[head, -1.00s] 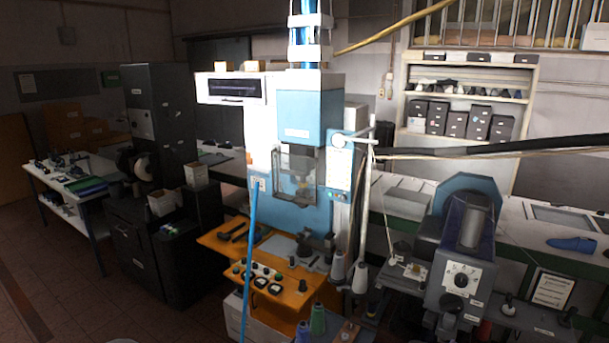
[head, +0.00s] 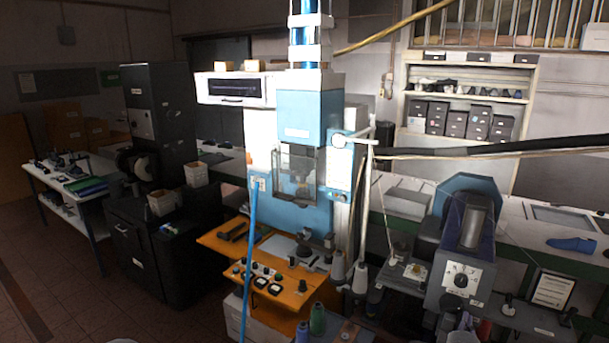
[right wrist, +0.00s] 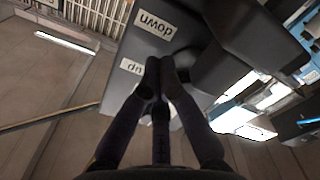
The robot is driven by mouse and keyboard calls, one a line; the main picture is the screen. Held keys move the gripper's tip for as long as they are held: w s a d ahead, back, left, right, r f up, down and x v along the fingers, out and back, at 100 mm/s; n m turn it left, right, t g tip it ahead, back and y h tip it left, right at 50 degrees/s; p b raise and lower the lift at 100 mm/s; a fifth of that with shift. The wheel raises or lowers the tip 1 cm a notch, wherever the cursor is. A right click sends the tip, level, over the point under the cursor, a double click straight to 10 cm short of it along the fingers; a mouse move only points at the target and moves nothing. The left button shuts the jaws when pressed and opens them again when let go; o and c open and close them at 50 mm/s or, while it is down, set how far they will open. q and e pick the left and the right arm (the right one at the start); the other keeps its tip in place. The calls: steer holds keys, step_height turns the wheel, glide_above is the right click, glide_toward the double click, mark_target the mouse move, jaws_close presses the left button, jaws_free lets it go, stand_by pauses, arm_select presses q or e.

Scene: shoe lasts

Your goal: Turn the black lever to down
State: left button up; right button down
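In the right wrist view, a dark machine face carries a white "down" label (right wrist: 155,24) and a white "up" label (right wrist: 132,66), both upside down. My right gripper (right wrist: 163,62) is in front of this face, its two dark fingertips together beside the labels. I cannot make out the black lever apart from the dark fingers and housing. I see nothing clearly held between the tips. In the head view, a pale piece of my right arm shows at the bottom edge, in front of the grey machine (head: 458,278) with a dial. My left gripper is not in view.
A blue press (head: 308,115) with an orange control shelf (head: 215,241) stands in the middle. Thread cones stand beside it. A long bench with a blue shoe last (head: 572,244) runs behind the grey machine. Open floor (head: 60,270) lies at the left.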

steer(key=shift+w+d, duration=0.1)
steer(key=shift+w, duration=0.05)
steer(key=shift+w+a+r, duration=0.1)
steer(key=shift+w+a, duration=0.2)
steer(key=shift+a, duration=0.25)
stand_by(1.1)
steer(key=shift+w+a+f+b, duration=0.15)
steer(key=shift+f+b, duration=0.55)
steer(key=shift+b, duration=1)
steer(key=shift+w+a+f+b, duration=0.15)
steer(key=shift+a+f+b, duration=0.25)
steer(key=shift+b, duration=0.55)
steer(key=shift+f, duration=0.25)
steer(key=shift+f+b, duration=0.1)
steer(key=shift+b, duration=0.2)
steer(key=shift+f+b, duration=0.3)
steer(key=shift+b, duration=0.05)
steer(key=v, duration=0.6)
steer(key=shift+d+r, duration=0.2)
